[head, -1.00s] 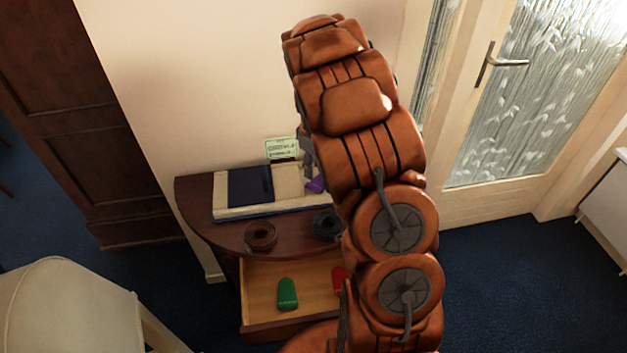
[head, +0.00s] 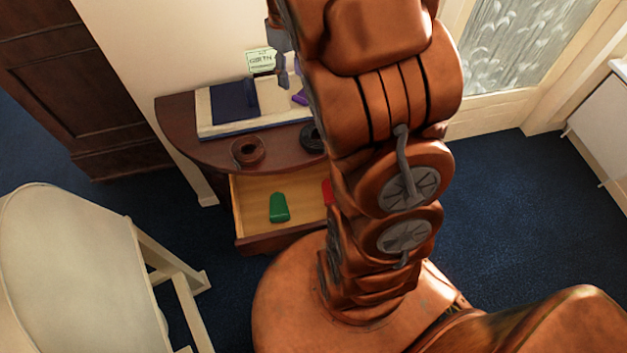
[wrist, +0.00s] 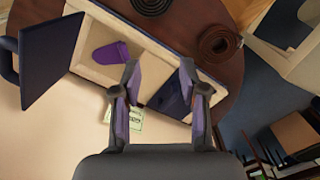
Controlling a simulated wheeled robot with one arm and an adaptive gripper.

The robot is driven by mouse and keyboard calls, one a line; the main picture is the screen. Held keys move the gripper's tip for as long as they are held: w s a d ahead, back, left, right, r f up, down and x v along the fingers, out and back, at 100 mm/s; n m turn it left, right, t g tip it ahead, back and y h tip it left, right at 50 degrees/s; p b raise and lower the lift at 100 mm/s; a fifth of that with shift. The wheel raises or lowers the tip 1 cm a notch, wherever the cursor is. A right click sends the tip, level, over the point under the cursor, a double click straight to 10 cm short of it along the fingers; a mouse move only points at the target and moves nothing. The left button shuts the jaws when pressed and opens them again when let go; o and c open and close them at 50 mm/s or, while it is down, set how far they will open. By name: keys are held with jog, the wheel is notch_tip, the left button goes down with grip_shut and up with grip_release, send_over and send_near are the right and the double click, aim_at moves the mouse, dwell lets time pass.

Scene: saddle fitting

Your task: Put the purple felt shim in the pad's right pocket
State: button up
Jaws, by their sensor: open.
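The purple felt shim (wrist: 110,52) lies flat in a cream recess of the pad (wrist: 91,22) in the wrist view. A sliver of the shim (head: 299,98) also shows in the head view, at the right part of the pad (head: 205,112) beside my arm. A navy flap stands folded open at that end in the wrist view; another navy panel (head: 234,100) covers the pad's left part in the head view. My gripper (wrist: 158,68) is open and empty, its fingers over the pad beside the shim, apart from it. My arm hides the pad's right end in the head view.
A brown coiled strap (head: 248,151) and a black coil (head: 312,138) lie on the table in front of the pad. The open drawer (head: 250,190) holds a green piece (head: 279,207) and a partly hidden red one. A small green sign (head: 261,60) stands behind the pad.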

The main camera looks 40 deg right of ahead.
jog(key=s+a+m, duration=0.1)
jog(key=s+a, duration=0.3)
jog(key=s, duration=0.5)
jog(key=s+a+r+g, duration=0.1)
jog(key=s+a, duration=0.4)
jog(key=s, duration=0.4)
jog(key=s+a+m, duration=0.1)
jog(key=s+a, duration=0.4)
jog(key=s, duration=0.3)
jog(key=shift+s+r+m, duration=0.25)
jog(key=shift+s+m, duration=0.05)
jog(key=shift+s, duration=0.1)
jog(key=shift+r+p, duration=0.55)
jog(key=shift+a, duration=0.15)
